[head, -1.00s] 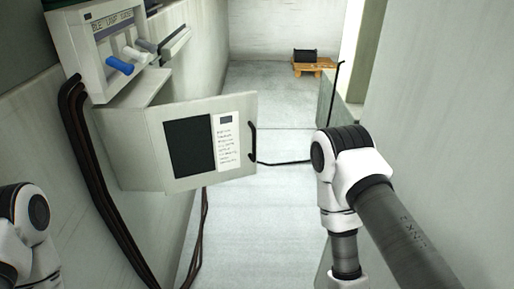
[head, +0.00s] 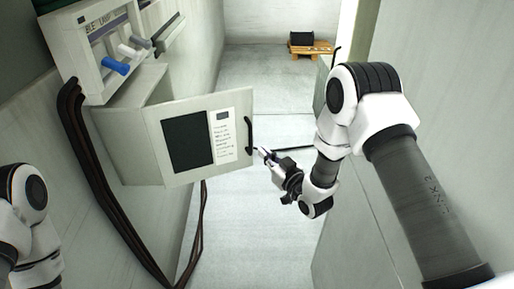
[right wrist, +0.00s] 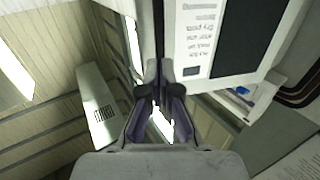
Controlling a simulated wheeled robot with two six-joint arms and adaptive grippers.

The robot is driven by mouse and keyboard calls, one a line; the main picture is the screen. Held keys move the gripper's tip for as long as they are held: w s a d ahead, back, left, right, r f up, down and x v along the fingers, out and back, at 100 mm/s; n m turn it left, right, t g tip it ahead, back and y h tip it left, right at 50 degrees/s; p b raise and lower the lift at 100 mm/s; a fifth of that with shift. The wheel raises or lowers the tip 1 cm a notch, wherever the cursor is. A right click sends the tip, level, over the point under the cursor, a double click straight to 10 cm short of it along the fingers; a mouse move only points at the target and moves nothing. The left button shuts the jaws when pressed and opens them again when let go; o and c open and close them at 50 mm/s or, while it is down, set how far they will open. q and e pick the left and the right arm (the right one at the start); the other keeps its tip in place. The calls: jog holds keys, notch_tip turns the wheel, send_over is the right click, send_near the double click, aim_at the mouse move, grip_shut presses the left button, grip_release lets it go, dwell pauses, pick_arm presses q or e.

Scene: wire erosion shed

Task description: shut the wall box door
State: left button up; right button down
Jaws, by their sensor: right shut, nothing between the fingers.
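The wall box (head: 118,122) is on the left wall, with its door swung open into the passage. The pale door (head: 240,100) has a dark panel, a printed label and a black handle (head: 250,134) at its free edge. My right gripper (head: 263,155) is shut and empty, just right of the door's free edge, slightly below the handle's middle. The right wrist view shows the door (right wrist: 275,62) upside down at upper right, close to the fingertips (right wrist: 160,68). I cannot tell whether they touch it. My left gripper is out of view.
Above the box is a switch panel (head: 78,40) with a blue lever (head: 116,66) and pale levers. Dark cables (head: 92,165) run down the left wall. A wooden pallet (head: 310,49) with a black case stands at the far end. The floor below the door is clear.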

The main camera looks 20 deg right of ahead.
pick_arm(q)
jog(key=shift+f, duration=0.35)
pick_arm(e)
jog(key=x, duration=0.4)
jog(key=shift+w+f, duration=0.1)
jog(key=shift+w, duration=0.3)
pick_arm(q)
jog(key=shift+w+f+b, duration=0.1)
jog(key=shift+b, duration=0.25)
pick_arm(e)
jog(key=shift+w+f, duration=0.1)
jog(key=shift+w, duration=0.05)
